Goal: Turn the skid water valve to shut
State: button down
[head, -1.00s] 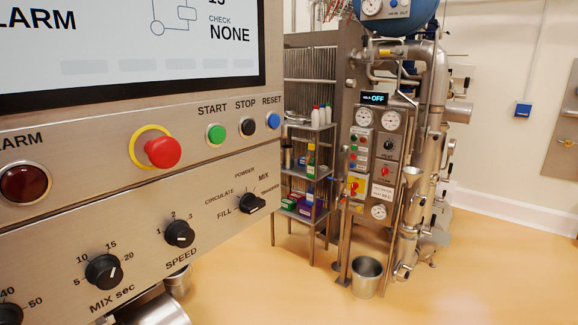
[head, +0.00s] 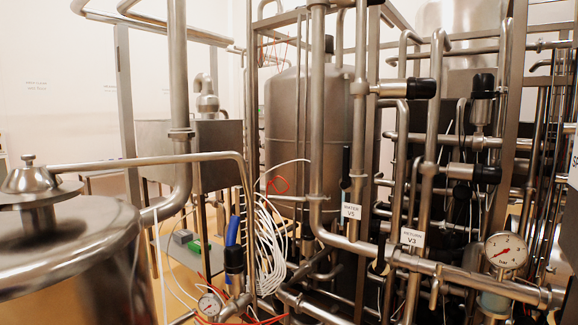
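A white label reading "WATER" (head: 351,211), with a second line that looks like V5, hangs on an upright steel pipe right of centre in the head view. A black upright handle (head: 346,167) stands just above this label, along the pipe. It looks like the water valve's lever, but the valve body is hard to make out. A second label reading "RETURN V3" (head: 413,237) hangs to the right on the neighbouring pipe. My gripper is not in view.
A steel tank (head: 70,250) with a domed lid fills the lower left. Dense pipework and a pressure gauge (head: 506,251) crowd the right. White hoses (head: 268,245) and a blue-handled valve (head: 233,245) are left of centre. A larger tank (head: 290,130) stands behind.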

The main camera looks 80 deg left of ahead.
aim_at(346, 183)
jog(key=u, duration=1.75)
